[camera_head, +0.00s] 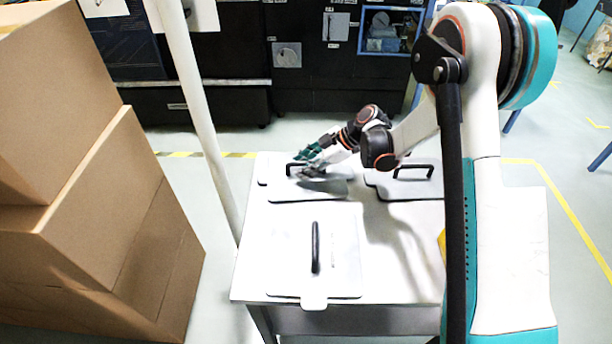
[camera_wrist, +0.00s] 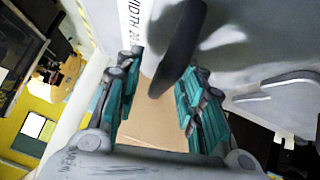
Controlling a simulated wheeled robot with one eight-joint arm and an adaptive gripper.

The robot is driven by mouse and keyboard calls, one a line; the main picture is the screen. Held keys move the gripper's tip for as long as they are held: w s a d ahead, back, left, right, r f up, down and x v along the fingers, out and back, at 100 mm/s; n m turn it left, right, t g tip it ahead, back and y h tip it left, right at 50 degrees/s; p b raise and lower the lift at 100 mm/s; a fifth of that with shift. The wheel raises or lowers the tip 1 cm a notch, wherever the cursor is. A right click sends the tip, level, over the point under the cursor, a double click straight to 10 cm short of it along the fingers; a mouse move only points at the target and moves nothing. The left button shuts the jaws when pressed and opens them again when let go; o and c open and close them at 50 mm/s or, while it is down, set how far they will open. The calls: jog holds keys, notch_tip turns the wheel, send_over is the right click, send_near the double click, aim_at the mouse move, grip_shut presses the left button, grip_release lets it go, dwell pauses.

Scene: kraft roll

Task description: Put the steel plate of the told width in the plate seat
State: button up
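My gripper (camera_head: 308,160) is over the back left steel plate (camera_head: 333,188) on the table, close to its black handle (camera_head: 300,167). In the wrist view, my gripper (camera_wrist: 165,65) has its teal fingers spread apart, with the black handle (camera_wrist: 178,50) showing in the gap between them. Beside the handle is printed "WIDTH 20"; any further characters are hidden. A second plate with a handle (camera_head: 413,172) lies at the back right, partly behind my arm. A third plate (camera_head: 285,260) with an upright-looking handle lies at the front. I cannot make out the plate seat.
Cardboard boxes (camera_head: 90,220) are stacked at the left. Dark cabinets (camera_head: 330,80) stand behind. A yellow thing shows partly behind my arm.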

grip_shut()
jog(key=shift+r, duration=0.1)
notch_tip(320, 180, up, 20)
jog(key=p, duration=0.7)
jog(key=s+d+f+m+t+h, duration=0.2)
jog(key=s+d+m+t+h, duration=0.2)
jog(key=d+m, duration=0.4)
jog(key=s+d+f+m+t+h, duration=0.3)
jog(key=d+m, duration=0.5)
jog(key=d, duration=0.3)
jog(key=shift+s+d+f+m+t+h, duration=0.3)
jog(key=shift+s+t+h, duration=0.25)
jog(key=shift+h, duration=0.55)
